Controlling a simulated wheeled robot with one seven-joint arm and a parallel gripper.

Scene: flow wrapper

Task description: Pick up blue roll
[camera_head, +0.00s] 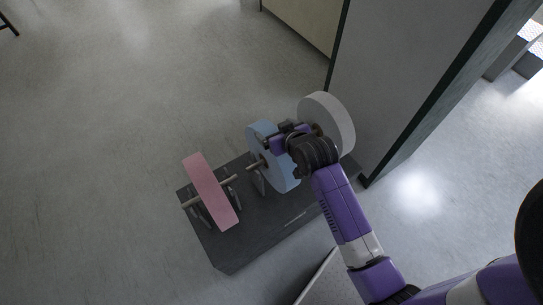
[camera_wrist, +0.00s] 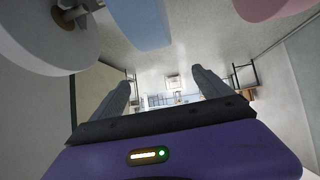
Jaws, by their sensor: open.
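The blue roll (camera_head: 284,177) stands upright on a rod above a dark stand, between the pink roll and the white roll, in the head view. My gripper (camera_head: 284,138) is over its upper right part in that view and hides some of it. In the wrist view, the blue roll (camera_wrist: 140,22) shows at the top edge, partly cut off. My gripper (camera_wrist: 162,77) has its two fingers spread, with nothing between them; the roll appears beyond them, toward the top of the picture. Whether a finger touches the roll cannot be told.
A pink roll (camera_head: 211,191) stands on the left of the dark stand (camera_head: 232,250). A white roll (camera_head: 335,118) is close behind my gripper. A tall grey cabinet (camera_head: 395,80) rises at the right.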

